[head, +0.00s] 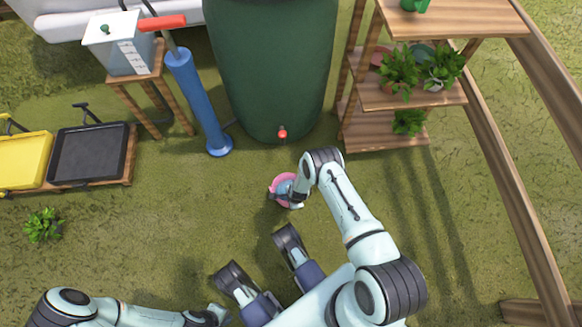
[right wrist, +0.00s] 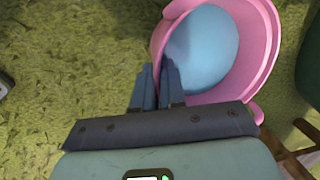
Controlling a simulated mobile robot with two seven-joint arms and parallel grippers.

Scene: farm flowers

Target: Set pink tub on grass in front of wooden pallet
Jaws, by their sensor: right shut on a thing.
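The pink tub (head: 274,190) with a pale blue inside is below the green barrel in the head view. In the right wrist view the tub (right wrist: 262,75) fills the upper right. My right gripper (right wrist: 158,75) is shut on its rim; whether the tub touches the grass is unclear. A low wooden pallet (head: 128,172) lies at the left under a yellow tray and a black tray. My left gripper (head: 216,314) is at the bottom edge, partly cut off and empty as far as seen; its opening is unclear.
The green barrel (head: 270,60) with a red tap stands behind the tub. A blue pump (head: 200,100), a small wooden stand (head: 160,105) and a plant (head: 43,226) are to the left. A plant shelf (head: 390,140) is at right. Grass between plant and tub is clear.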

